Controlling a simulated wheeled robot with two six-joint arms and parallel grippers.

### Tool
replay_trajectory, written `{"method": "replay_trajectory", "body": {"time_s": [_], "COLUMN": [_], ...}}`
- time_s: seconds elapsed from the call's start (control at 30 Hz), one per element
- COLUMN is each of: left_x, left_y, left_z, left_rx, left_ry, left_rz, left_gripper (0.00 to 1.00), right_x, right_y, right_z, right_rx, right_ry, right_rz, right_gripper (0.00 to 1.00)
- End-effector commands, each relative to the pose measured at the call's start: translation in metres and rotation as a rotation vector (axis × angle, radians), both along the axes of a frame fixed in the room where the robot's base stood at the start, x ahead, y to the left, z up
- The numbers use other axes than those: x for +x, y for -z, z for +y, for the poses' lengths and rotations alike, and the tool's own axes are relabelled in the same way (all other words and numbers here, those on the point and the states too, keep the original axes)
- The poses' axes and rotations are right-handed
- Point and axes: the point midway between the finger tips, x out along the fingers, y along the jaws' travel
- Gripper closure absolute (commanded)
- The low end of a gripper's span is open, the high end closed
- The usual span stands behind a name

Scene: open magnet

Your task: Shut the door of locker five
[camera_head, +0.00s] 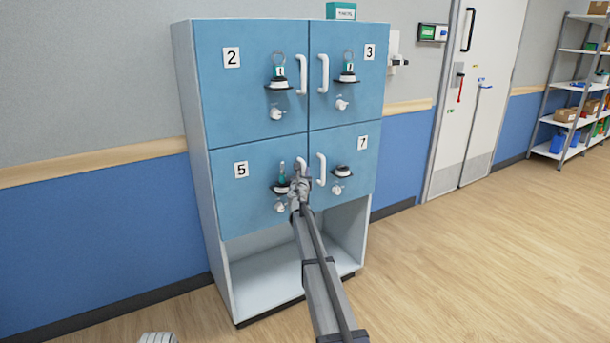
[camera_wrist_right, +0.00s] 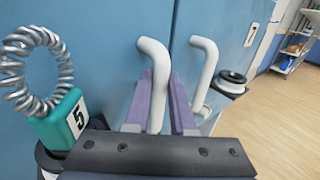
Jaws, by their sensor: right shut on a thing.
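The door of locker five (camera_head: 250,205) is a blue panel marked 5 at the lower left of the cabinet. It looks flush with the doors around it in the head view. My right gripper (camera_head: 300,184) is at its right edge. In the right wrist view its purple fingers (camera_wrist_right: 161,95) are shut around the white handle (camera_wrist_right: 154,58) of this door. A teal tag marked 5 (camera_wrist_right: 69,120) with a coiled ring (camera_wrist_right: 38,68) sits in a dark holder left of the handle. My right arm and gripper hide part of the handle in the head view.
Door seven (camera_head: 348,145) with its white handle (camera_wrist_right: 204,62) is close on the right. Doors two (camera_head: 245,90) and three (camera_head: 335,100) are above and look shut. An open compartment (camera_head: 260,283) is below. The wooden floor (camera_head: 450,270) to the right is clear.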

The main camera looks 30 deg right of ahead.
Motion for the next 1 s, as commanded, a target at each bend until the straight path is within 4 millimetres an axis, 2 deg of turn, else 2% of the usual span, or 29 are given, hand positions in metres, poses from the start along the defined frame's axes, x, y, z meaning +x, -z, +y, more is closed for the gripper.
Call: {"method": "replay_trajectory", "body": {"time_s": [0.03,0.57,0.6,0.83,1.0], "left_x": [0.0000,0.0000,0.0000,0.0000,0.0000], "left_y": [-0.0003,-0.0005,-0.0005,-0.0004,-0.0004], "left_z": [0.0000,-0.0001,0.0000,0.0000,0.0000], "left_rx": [0.000,0.000,0.000,0.000,0.000], "left_ry": [0.000,0.000,0.000,0.000,0.000], "left_rz": [0.000,0.000,0.000,0.000,0.000], "left_gripper": [0.48,0.48,0.48,0.48,0.48], "right_x": [0.0038,0.0094,0.0096,0.0101,0.0109], "right_y": [-0.0004,-0.0007,-0.0007,-0.0005,-0.0005], "right_z": [-0.0057,-0.0055,-0.0054,-0.0034,-0.0015], "right_rx": [-0.001,-0.002,-0.002,-0.001,-0.001], "right_ry": [0.006,0.003,0.003,-0.001,-0.004], "right_rz": [0.001,0.000,0.000,0.001,0.001], "right_gripper": [1.00,1.00,0.74,0.48,0.48]}}
